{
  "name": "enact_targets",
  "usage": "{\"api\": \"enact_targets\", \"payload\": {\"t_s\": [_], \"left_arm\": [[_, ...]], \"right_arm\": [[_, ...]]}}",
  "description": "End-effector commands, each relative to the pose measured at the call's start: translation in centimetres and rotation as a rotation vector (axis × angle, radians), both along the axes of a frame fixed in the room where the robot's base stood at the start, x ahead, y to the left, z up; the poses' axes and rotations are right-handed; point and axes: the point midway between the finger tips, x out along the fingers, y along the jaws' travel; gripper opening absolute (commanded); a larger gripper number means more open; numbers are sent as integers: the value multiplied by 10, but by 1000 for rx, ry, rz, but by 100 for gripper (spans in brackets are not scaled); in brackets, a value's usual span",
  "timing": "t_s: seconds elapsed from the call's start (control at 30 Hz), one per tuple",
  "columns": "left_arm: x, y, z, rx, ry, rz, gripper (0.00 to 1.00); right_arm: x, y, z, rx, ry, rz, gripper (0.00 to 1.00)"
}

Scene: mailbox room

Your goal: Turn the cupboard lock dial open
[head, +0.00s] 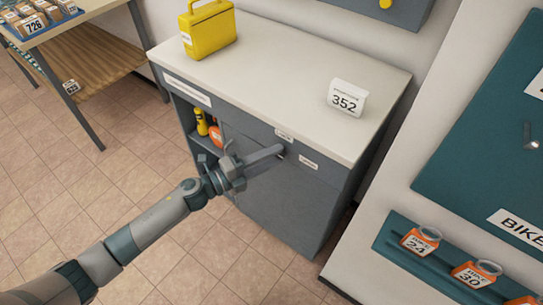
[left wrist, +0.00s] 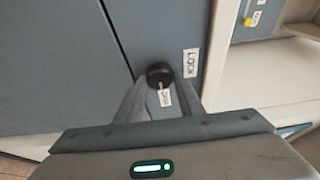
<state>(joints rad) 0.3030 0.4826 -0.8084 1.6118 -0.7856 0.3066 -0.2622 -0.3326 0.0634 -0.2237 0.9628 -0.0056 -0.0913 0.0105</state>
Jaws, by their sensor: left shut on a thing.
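The grey cupboard (head: 275,205) stands under a pale top, with its front facing me. Its dark round lock dial (left wrist: 159,74) sits on the front panel, with a white "LOCK" label (left wrist: 190,63) to its right and a small white label (left wrist: 164,98) just below it, partly readable. My left gripper (head: 278,152) reaches the upper front of the cupboard; its fingers (left wrist: 160,88) sit one on each side of the dial and are shut on it. The fingers hide part of the dial in the head view. My right gripper is not in view.
A yellow case (head: 208,30) and a white 352 sign (head: 345,98) stand on the cupboard top (head: 280,65). An open shelf at the left holds a yellow bottle (head: 201,121) and an orange item. A teal panel and an orange-tagged rack are at right. Floor (head: 110,190) is clear.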

Motion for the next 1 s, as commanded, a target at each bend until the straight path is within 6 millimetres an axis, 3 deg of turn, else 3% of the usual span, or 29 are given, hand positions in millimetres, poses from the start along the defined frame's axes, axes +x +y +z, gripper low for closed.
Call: {"api": "enact_targets", "payload": {"t_s": [0.03,0.1,0.57,0.77,1.0], "left_arm": [[-1,-1,-1,1,1,-2,36],[-1,-1,-1,1,1,-2,52],[-3,4,-1,-1,1,-1,52],[-13,21,-2,0,1,0,52],[-36,58,-4,2,2,-1,52]], "right_arm": [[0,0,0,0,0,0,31],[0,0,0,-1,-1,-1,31],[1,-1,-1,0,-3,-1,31],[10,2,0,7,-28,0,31],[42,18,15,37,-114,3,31]]}}
